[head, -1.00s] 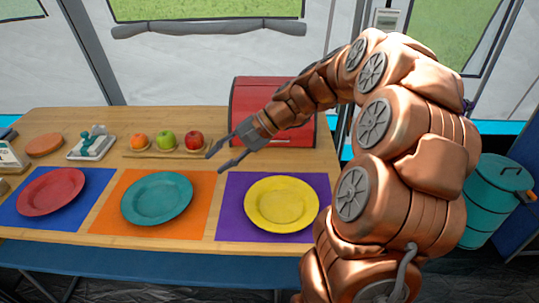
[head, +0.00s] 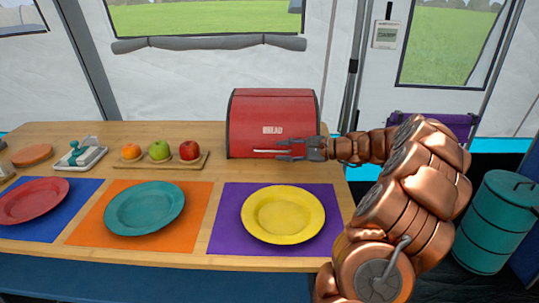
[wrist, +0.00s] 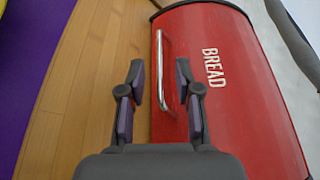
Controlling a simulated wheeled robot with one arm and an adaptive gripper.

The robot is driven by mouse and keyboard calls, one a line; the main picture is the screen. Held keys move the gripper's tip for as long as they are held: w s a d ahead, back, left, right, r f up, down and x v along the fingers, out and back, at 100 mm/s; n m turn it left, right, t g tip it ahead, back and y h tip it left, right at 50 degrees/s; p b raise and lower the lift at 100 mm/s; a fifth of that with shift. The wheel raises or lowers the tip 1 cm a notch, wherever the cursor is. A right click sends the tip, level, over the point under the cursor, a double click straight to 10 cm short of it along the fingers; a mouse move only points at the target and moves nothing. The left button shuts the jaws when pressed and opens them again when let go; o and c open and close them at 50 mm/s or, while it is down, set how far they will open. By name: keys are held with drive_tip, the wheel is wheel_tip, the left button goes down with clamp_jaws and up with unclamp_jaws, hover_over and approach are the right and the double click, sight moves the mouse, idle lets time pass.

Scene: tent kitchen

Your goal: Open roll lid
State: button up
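The red bread box (head: 272,112) stands at the back of the wooden table with its curved roll lid down. The lid bears the word BREAD. Its silver bar handle (wrist: 160,70) runs along the lid's lower front in the wrist view, and part of it shows in the head view (head: 268,151). My gripper (head: 284,149) is in front of the lid's lower right part. In the wrist view my gripper (wrist: 160,95) is open, with one finger on each side of the handle's near end. I cannot tell whether either finger touches the handle or lid.
A yellow plate (head: 283,214) on a purple mat (head: 228,230) lies in front of the box. A wooden tray (head: 160,163) with an orange and apples is to its left. A teal plate (head: 144,208) and a red plate (head: 33,200) lie farther left.

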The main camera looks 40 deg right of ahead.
drive_tip(key=shift+b+x, duration=0.4)
drive_tip(key=shift+x, duration=2.2)
clamp_jaws()
